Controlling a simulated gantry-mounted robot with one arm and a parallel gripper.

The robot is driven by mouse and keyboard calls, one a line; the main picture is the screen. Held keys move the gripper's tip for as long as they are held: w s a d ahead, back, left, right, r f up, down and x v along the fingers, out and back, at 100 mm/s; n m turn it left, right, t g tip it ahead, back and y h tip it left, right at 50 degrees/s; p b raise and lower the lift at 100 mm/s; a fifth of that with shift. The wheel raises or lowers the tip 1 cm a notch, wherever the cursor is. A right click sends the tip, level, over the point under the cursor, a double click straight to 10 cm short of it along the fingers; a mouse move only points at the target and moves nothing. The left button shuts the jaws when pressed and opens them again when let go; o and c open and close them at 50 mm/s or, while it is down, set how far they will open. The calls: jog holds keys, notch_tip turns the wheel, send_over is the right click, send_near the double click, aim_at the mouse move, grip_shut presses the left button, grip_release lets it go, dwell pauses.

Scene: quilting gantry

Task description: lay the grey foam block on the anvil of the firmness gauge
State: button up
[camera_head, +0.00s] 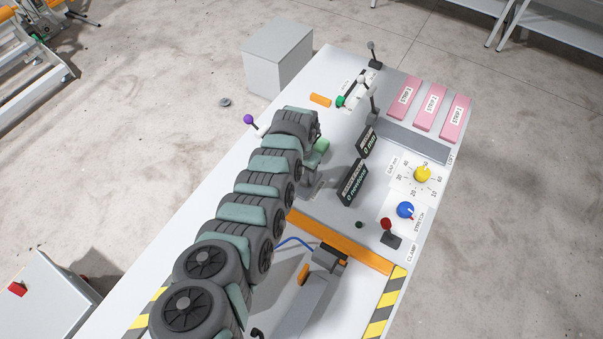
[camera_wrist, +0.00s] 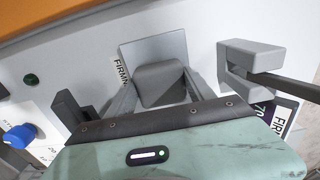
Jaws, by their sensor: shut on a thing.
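My gripper (camera_wrist: 161,80) is shut on the grey foam block (camera_wrist: 162,88), with one finger at each side of it. Beyond the block in the wrist view is a flat grey square plate (camera_wrist: 155,50), probably the gauge's anvil, beside a partly covered label starting "FIRMN". The block overlaps the plate's near part in this view. I cannot tell whether they touch. There my arm hides most of the gripper, and I cannot make out the block.
A grey C-shaped bracket (camera_wrist: 245,62) stands close to the right of the plate. An orange rail (camera_head: 340,242) crosses the bench. A blue knob (camera_head: 405,210), a yellow knob (camera_head: 422,174), a red-topped lever (camera_head: 387,228) and pink strips (camera_head: 430,107) occupy the right side.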

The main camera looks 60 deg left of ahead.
aim_at(302, 173)
jog(key=shift+f, duration=0.15)
jog(key=o, duration=1.4)
notch_tip(302, 173, up, 12)
jog(key=shift+r, duration=0.15)
